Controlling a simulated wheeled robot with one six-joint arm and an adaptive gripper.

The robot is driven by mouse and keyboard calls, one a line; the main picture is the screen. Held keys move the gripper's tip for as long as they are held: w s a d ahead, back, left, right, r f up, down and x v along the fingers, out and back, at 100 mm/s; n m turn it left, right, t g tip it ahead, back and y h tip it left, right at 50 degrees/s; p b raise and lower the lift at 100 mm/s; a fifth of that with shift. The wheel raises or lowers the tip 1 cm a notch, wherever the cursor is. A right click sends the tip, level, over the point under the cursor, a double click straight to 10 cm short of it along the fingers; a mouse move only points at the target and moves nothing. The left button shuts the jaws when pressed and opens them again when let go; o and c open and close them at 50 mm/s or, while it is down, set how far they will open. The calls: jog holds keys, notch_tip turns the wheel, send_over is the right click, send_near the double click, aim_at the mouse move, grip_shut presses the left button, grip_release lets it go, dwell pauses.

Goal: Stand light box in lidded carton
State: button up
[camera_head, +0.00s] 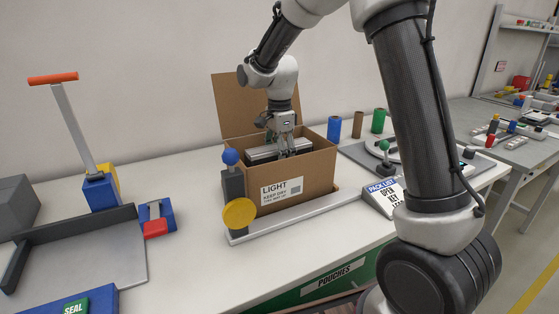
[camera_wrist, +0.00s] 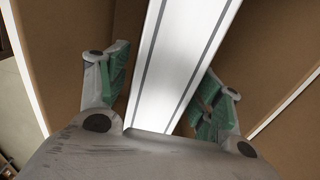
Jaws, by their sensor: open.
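An open brown carton (camera_head: 312,177) labelled LIGHT stands on the bench, its lid raised at the back. A light box (camera_head: 262,154), with a pale face and dark edges, is inside the carton, its top near the rim. My gripper (camera_head: 287,150) reaches down into the carton at the light box. In the wrist view the long white face of the light box (camera_wrist: 185,60) runs between my gripper's fingers (camera_wrist: 162,90). The green-padded fingers are spread, one on each side, with gaps visible. The lower part of the light box is hidden by the carton walls.
A blue ball on a grey post (camera_head: 232,180) and a yellow disc (camera_head: 239,214) stand at the carton's front left corner. A PACK LIST sign (camera_head: 383,196) is to the right. Several coloured rolls (camera_head: 358,124) stand behind. A grey tray (camera_head: 90,255) lies left.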

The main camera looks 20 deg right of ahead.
notch_tip(320, 180, up, 10)
jog(key=s+d+r+n+t, duration=0.1)
jog(key=s+d+r+n, duration=0.3)
jog(key=s, duration=0.3)
jog(key=s+d+r+n+t, duration=0.1)
jog(key=s+d+r+n, duration=0.15)
jog(key=s+d, duration=0.4)
jog(key=s+d+f+n+t, duration=0.1)
jog(key=s+n, duration=0.3)
jog(key=s, duration=0.4)
jog(key=s+d+f+n+t, duration=0.1)
jog(key=s+d+f+n, duration=0.1)
jog(key=s+n, duration=0.3)
jog(key=s+d, duration=0.1)
jog(key=s, duration=0.2)
jog(key=shift+s+d+f, duration=0.2)
jog(key=shift+s+f, duration=0.05)
jog(key=shift+f, duration=0.1)
